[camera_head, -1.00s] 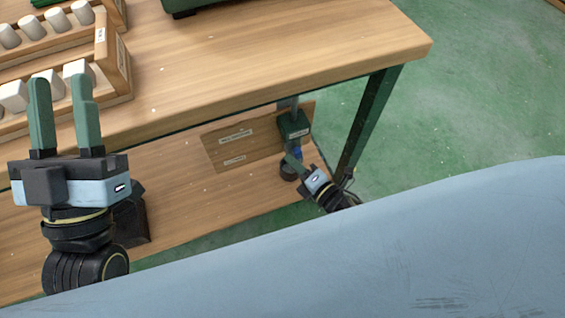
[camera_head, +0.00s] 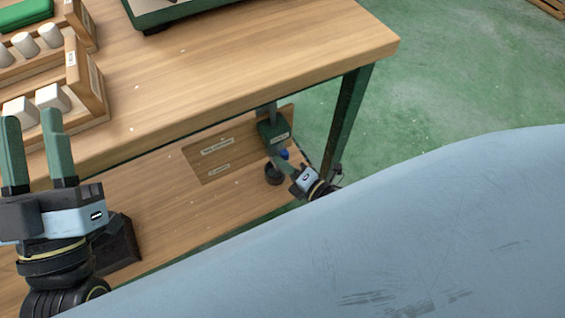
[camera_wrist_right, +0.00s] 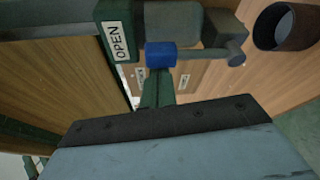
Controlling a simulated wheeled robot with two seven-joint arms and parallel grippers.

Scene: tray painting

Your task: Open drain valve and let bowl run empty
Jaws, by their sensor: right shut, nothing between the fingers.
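The drain valve hangs under the table. In the right wrist view I see its grey body (camera_wrist_right: 190,22), a blue handle tip (camera_wrist_right: 160,54) and an OPEN label (camera_wrist_right: 117,40) on a green part. In the head view the blue tip (camera_head: 283,153) shows below a green labelled block (camera_head: 272,132). My right gripper (camera_head: 277,155) is shut and empty, its green finger at the blue tip; whether they touch I cannot tell. My left gripper (camera_head: 30,113) is open and empty at the table's front left. The bowl is not recognisable in view.
A dark round cup or pipe end (camera_wrist_right: 287,25) is beside the valve. The table leg (camera_head: 348,115) is near my right gripper. Wooden racks with white pieces (camera_head: 85,90) stand at the upper left.

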